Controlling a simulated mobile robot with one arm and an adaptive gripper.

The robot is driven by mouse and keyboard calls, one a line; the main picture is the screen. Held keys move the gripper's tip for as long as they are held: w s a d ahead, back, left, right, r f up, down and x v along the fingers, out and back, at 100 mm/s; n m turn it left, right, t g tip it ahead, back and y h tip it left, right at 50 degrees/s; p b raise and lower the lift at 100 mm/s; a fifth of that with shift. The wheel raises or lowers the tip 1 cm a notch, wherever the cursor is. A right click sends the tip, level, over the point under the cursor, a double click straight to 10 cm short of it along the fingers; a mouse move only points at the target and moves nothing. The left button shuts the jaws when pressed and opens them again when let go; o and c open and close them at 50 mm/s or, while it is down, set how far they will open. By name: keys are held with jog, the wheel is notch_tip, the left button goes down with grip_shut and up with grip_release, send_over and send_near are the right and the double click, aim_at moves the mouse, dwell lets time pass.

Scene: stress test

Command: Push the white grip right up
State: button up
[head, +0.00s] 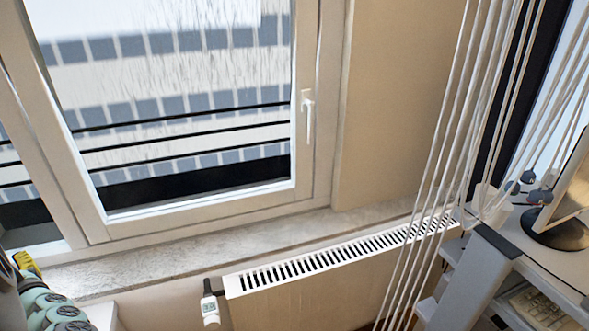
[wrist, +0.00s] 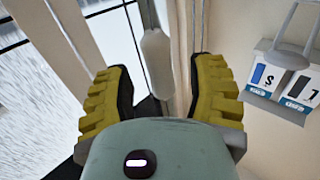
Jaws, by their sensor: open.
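In the wrist view a white, rounded grip (wrist: 157,62) hangs lengthwise on a pale window frame. My gripper (wrist: 160,78) is open, with one yellow ribbed finger on each side of the grip in the picture. Gaps show on both sides, and no contact is visible; depth is hard to judge. In the head view a white window handle (head: 308,116) points down on the right side of the frame. Only a bit of my gripper (head: 27,264) shows there, at the lower left edge. I cannot tell if both views show the same handle.
A white radiator (head: 340,255) with a valve (head: 210,310) stands below the stone sill (head: 160,255). White cords (head: 440,150) hang at the right, before a desk with a monitor (head: 568,195). A flip-number board (wrist: 288,82) hangs right of my gripper.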

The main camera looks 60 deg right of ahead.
jog(key=shift+w, duration=0.55)
jog(key=shift+a, duration=0.15)
grip_shut()
